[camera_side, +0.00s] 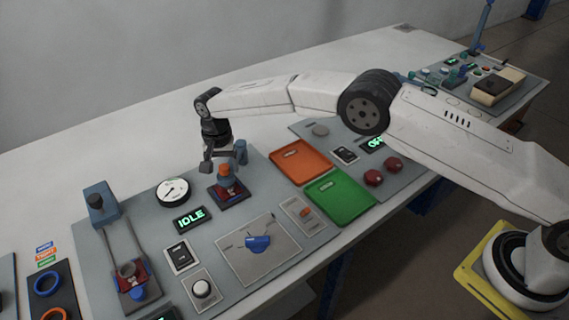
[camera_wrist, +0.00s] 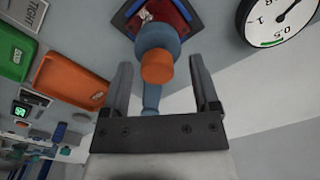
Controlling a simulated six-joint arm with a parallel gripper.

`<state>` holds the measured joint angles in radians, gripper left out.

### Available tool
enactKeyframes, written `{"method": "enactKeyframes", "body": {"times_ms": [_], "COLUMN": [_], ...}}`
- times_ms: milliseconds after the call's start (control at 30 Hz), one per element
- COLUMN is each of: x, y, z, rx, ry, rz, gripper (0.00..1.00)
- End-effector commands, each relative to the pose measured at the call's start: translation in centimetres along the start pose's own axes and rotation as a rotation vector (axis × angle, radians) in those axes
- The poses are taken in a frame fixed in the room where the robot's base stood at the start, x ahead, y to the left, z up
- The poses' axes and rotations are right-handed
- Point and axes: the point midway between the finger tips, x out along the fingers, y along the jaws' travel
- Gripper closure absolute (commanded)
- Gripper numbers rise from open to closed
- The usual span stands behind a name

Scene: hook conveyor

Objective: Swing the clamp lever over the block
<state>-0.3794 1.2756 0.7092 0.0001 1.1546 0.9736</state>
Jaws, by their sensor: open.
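The clamp has an orange knob (camera_side: 225,170) in the side view. The wrist view shows this orange knob (camera_wrist: 157,67) beside a rounded blue clamp part (camera_wrist: 157,38), with a thin blue piece running down from it. The dark red block (camera_side: 231,194) sits in a dark-blue-edged holder on the grey panel; in the wrist view the block (camera_wrist: 170,13) is partly hidden behind the blue part. My gripper (camera_side: 220,164) points down at the clamp. Its open fingers (camera_wrist: 162,88) stand either side of the knob and thin blue piece, with gaps visible; contact is not seen.
A round dial (camera_side: 173,191) and an IDLE display (camera_side: 189,219) lie left of the clamp. An orange tray (camera_side: 300,162) and a green tray (camera_side: 340,198) lie right. A blue rotary knob (camera_side: 257,243) is in front. A blue post (camera_side: 241,151) stands close behind my gripper.

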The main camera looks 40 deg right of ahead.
Motion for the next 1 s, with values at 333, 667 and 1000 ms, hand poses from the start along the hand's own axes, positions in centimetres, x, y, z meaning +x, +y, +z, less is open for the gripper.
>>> {"method": "enactKeyframes", "body": {"times_ms": [333,667,1000], "x": [-4.2,-7.1,-7.3], "y": [-0.1,-0.1,0.0], "z": [0.0,0.0,0.0], "rx": [0.0,0.001,0.001], "ry": [0.002,0.002,0.001], "rz": [-0.003,-0.003,-0.002], "gripper": [0.22,0.22,0.22]}}
